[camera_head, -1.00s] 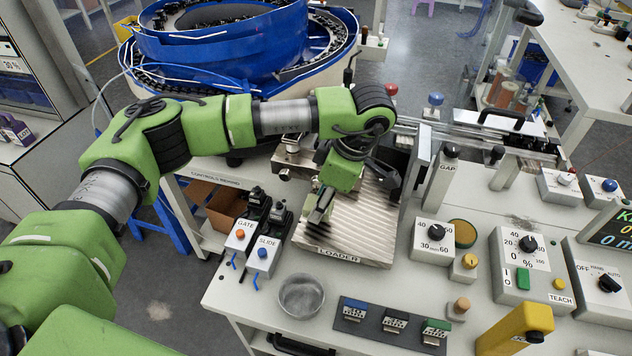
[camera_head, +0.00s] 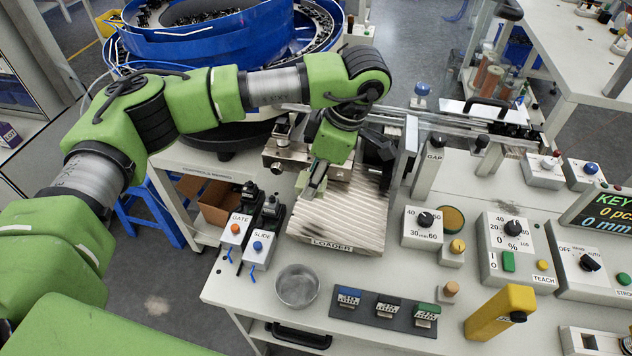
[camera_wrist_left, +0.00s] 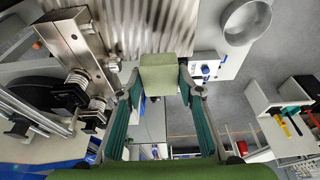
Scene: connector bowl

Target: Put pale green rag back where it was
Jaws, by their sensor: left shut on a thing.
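The pale green rag (camera_wrist_left: 167,72) shows in the left wrist view as a small folded pad between my fingertips. My left gripper (camera_wrist_left: 162,82) is shut on it. In the head view the left gripper (camera_head: 314,184) points down over the left part of the ribbed metal loader plate (camera_head: 345,222). The gripper hides much of the rag there, and I cannot tell whether the rag touches the plate. My right gripper is in neither view.
GATE (camera_head: 235,230) and SLIDE (camera_head: 259,246) switch boxes stand left of the loader. A metal bowl (camera_head: 297,288) stands in front, beside a dark mat (camera_head: 366,322) with several connectors. A blue bowl feeder (camera_head: 215,45) stands behind my arm. A rail (camera_head: 455,130) runs to the right.

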